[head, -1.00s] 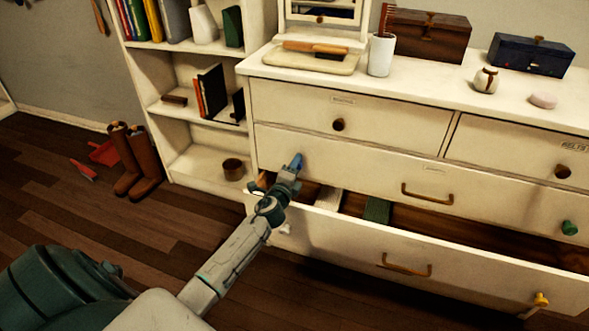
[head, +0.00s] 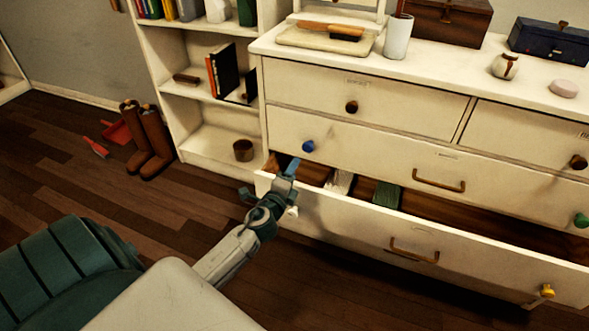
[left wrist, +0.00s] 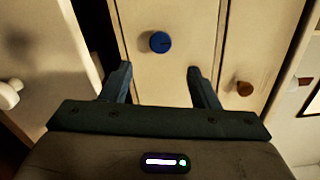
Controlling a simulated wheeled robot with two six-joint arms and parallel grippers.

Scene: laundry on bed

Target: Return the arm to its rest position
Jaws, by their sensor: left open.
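My left gripper (head: 271,182) is over the left end of the open bottom drawer (head: 345,232) of the white dresser. In the left wrist view, its two fingers (left wrist: 160,83) are spread apart with nothing between them. A blue knob (head: 308,146) on the middle drawer front is beyond the fingertips and apart from them; it also shows in the left wrist view (left wrist: 160,42). My right gripper is in neither view.
The open drawer juts out and holds a green item (head: 387,195) and a pale item (head: 340,182). A bookshelf (head: 213,147) stands to the left. Brown boots (head: 155,145) and a red dustpan (head: 117,132) are on the floor. The floor at left is mostly clear.

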